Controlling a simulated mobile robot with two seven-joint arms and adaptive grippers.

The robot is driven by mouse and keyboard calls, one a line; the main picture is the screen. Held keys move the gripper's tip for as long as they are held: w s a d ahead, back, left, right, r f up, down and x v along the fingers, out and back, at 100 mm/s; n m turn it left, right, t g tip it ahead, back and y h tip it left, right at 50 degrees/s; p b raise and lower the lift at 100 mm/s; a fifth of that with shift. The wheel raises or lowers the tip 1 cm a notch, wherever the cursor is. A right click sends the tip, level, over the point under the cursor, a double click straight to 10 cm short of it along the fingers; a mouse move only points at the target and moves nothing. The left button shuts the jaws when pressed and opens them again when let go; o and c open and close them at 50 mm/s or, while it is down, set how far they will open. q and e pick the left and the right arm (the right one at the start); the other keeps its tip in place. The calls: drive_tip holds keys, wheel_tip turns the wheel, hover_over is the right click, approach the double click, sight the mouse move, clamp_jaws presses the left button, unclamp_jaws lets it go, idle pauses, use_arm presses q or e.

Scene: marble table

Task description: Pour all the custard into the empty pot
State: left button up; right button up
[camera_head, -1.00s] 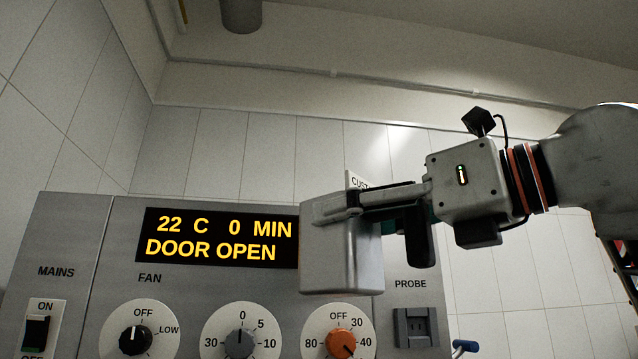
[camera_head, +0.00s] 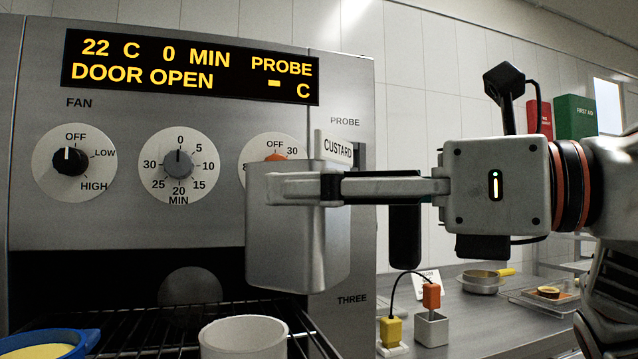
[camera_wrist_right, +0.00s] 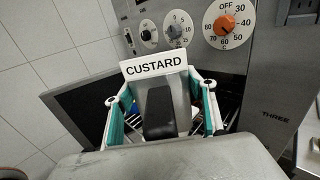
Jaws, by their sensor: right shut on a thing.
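A grey metal jug (camera_head: 298,235) with a white CUSTARD label (camera_head: 338,148) is held up in front of the oven's control panel. It looks about upright, and its contents are hidden. My right gripper (camera_head: 335,188) is shut on the jug from its right side. In the right wrist view, the fingers stand either side of the black handle (camera_wrist_right: 158,110), below the label. A white round pot (camera_head: 243,340) stands below and left of the jug, at the oven rack; I cannot see whether it is empty. My left gripper is not in view.
The oven (camera_head: 210,225) is open, with a wire rack (camera_head: 130,316). A blue dish with yellow contents (camera_head: 45,345) is at the lower left.

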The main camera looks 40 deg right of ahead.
sight(339, 226)
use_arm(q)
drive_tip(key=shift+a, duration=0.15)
use_arm(e)
drive_tip(key=shift+s+r, duration=0.1)
drive_tip(key=shift+r, duration=0.1)
drive_tip(key=shift+f, duration=0.4)
drive_tip(key=shift+f+g+h, duration=0.4)
drive_tip(key=shift+f+g, duration=0.2)
drive_tip(key=shift+f, duration=0.95)
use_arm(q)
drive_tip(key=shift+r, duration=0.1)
